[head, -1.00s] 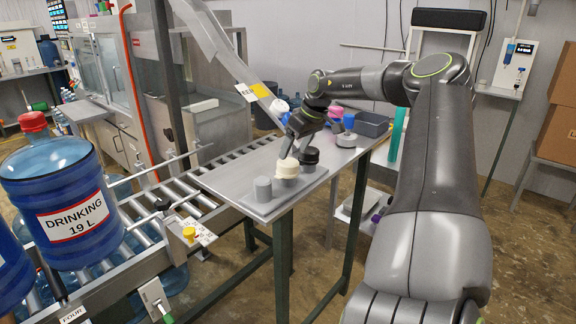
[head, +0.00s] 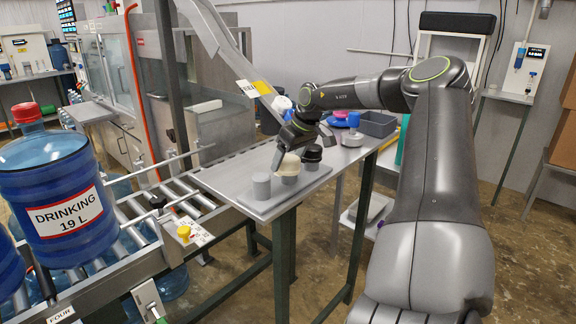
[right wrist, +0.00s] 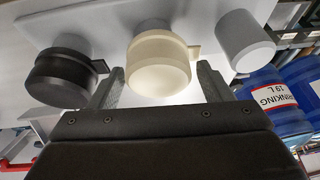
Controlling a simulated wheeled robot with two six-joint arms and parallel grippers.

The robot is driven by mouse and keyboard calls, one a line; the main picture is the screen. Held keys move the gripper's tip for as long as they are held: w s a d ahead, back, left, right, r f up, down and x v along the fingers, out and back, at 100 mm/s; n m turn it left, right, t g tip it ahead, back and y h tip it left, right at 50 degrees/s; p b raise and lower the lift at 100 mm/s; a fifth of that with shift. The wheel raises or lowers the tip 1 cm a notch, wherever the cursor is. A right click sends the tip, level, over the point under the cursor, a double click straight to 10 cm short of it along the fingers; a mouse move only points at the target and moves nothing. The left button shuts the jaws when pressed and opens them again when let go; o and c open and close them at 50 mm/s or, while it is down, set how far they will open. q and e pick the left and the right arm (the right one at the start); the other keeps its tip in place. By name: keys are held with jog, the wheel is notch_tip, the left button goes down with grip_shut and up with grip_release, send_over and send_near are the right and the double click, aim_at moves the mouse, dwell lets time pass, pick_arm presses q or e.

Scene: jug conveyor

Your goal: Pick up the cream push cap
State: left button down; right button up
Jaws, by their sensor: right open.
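The cream push cap (head: 289,165) sits on a grey post in the middle of a row on the small table. In the right wrist view the cream cap (right wrist: 158,65) lies just ahead of and between the fingers. My right gripper (head: 284,156) is open at the cap, and its fingers (right wrist: 160,85) stand apart on either side with gaps visible. A black cap (head: 312,153) is on the post to the right; it also shows in the right wrist view (right wrist: 64,75). My left gripper is not in view.
A bare grey post (head: 261,186) stands left of the cream cap. A roller conveyor with a large blue jug (head: 58,195) is at the left.

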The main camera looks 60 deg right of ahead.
jog(key=c, duration=0.7)
jog(key=shift+d+r, duration=0.1)
